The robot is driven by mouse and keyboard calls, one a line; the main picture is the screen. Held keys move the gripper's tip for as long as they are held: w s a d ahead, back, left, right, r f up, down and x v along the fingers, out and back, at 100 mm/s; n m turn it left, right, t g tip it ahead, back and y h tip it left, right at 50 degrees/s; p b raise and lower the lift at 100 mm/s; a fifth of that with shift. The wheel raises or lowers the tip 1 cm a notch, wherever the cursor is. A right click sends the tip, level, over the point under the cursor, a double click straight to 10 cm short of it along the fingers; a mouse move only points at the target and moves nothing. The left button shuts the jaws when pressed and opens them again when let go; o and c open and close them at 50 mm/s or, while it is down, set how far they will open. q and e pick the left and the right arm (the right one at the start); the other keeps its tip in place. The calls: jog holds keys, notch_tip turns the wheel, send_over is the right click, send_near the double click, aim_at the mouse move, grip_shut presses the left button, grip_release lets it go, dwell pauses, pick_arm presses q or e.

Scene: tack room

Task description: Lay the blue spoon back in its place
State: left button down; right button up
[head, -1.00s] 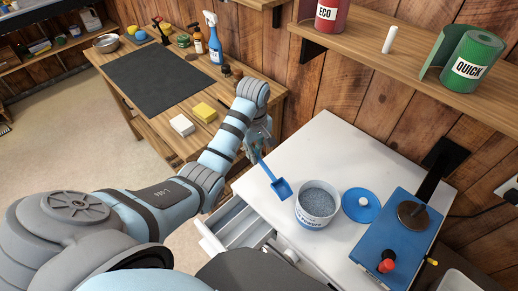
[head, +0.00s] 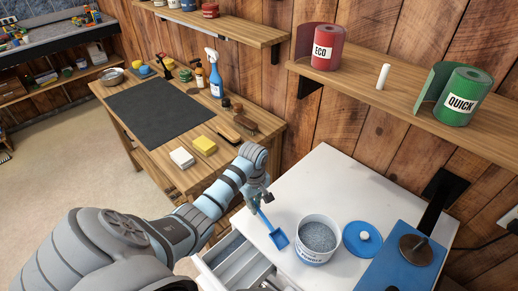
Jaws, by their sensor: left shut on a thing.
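The blue spoon (head: 278,237) is a small scoop with a flat, square-edged bowl. My left gripper (head: 262,203) is shut on its handle, with the bowl hanging down and tilted over the left part of the white worktop (head: 310,178). I cannot tell whether the bowl touches the worktop. A white tub (head: 314,256) of grey granules stands open just right of the bowl. Its blue lid (head: 362,238) lies to the right of the tub. My right gripper is not in view.
An open drawer (head: 240,262) juts out below the worktop's left edge. A blue device (head: 405,268) with a dark upright post stands at the right. A wooden bench (head: 205,180) holds sponges, brushes and bottles. A shelf (head: 400,95) with red and green rolls hangs above.

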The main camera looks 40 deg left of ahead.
pick_arm(q)
jog(key=shift+f+b, duration=0.3)
jog(key=shift+f, duration=0.7)
jog(key=c, duration=1.6)
grip_release()
jog(key=shift+r, duration=3.8)
